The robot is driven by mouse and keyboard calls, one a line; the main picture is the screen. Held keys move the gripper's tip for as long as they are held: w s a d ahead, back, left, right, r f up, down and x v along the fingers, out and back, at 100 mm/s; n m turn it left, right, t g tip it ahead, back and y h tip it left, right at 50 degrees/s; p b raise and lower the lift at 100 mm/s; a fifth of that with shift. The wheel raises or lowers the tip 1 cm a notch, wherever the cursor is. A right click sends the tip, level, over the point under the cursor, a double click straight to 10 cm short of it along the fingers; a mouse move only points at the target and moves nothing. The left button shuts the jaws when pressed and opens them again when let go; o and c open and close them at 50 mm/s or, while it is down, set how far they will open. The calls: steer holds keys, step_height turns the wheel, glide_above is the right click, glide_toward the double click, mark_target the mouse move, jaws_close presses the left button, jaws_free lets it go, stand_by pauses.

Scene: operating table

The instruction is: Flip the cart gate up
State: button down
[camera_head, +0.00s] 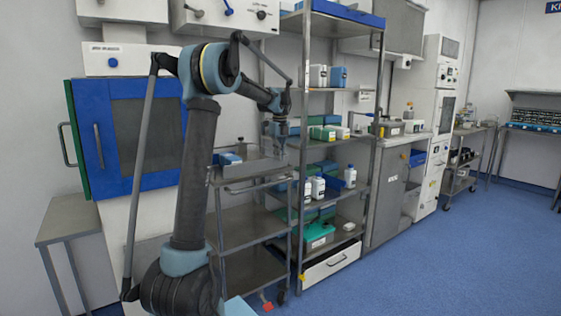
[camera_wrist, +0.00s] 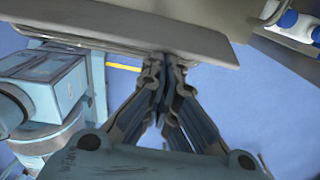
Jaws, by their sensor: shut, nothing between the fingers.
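The grey metal cart (camera_head: 250,217) stands left of centre in the head view, with several shelves and a push rail along its upper front. A grey raised panel at its top is partly behind my arm; I cannot tell for sure which part is the gate. My gripper (camera_head: 281,152) is at the cart's upper right side, small and hard to make out there. In the wrist view my gripper (camera_wrist: 164,62) is shut and empty. Its fingertips are at the lower edge of a flat grey panel (camera_wrist: 125,25), probably the cart's gate; I cannot tell whether they touch it.
A shelf rack (camera_head: 377,125) with bottles and boxes stands close right of the cart. A blue-framed cabinet door (camera_head: 95,140) and a small side table (camera_head: 68,222) are on the left. The blue floor (camera_head: 440,260) is clear at the right front.

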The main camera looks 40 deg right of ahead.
steer(key=shift+w+d+r, duration=0.1)
steer(key=shift+w+r, duration=0.15)
steer(key=shift+w, duration=0.5)
steer(key=shift+w+r, duration=0.25)
steer(key=shift+w, duration=0.65)
steer(key=shift+r, duration=0.15)
steer(key=shift+w+r, duration=0.15)
steer(key=shift+w, duration=0.1)
step_height(320, 180, up, 8)
steer(key=w, duration=0.2)
steer(key=shift+d+r, duration=0.25)
steer(key=shift+w+a, duration=0.1)
steer(key=shift+w, duration=0.05)
